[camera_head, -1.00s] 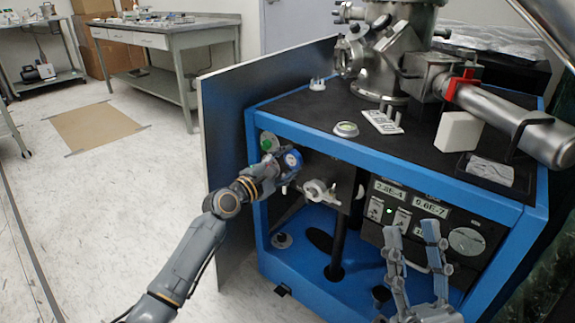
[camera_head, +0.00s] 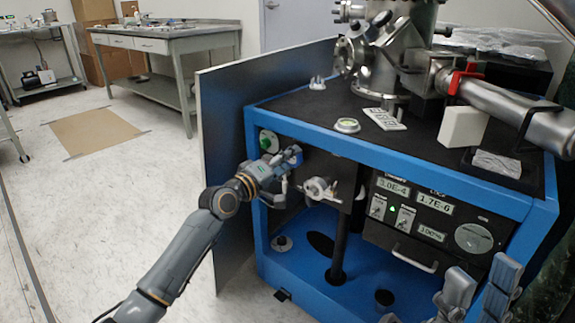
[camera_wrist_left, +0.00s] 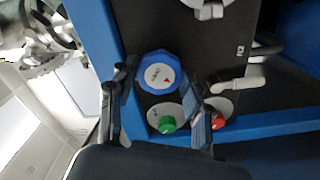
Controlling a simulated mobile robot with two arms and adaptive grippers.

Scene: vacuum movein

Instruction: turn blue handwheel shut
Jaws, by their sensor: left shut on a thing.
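The blue handwheel (camera_head: 297,154) is on the upper left of the front panel of the blue-framed cart. My left gripper (camera_head: 288,163) is at it and mostly covers it. In the left wrist view the blue handwheel (camera_wrist_left: 159,71), with a red arrow on its white face, sits between the two fingers of my left gripper (camera_wrist_left: 163,82). That gripper is shut on the wheel's rim. My right gripper (camera_head: 483,268) is open and empty, at the lower right in front of the cart.
A green knob (camera_head: 268,142) is just left of the wheel; a red knob (camera_wrist_left: 218,121) shows in the left wrist view. A metal valve handle (camera_head: 319,190) is close on the right. A display panel (camera_head: 425,220) is further right. An open door panel (camera_head: 224,150) stands left.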

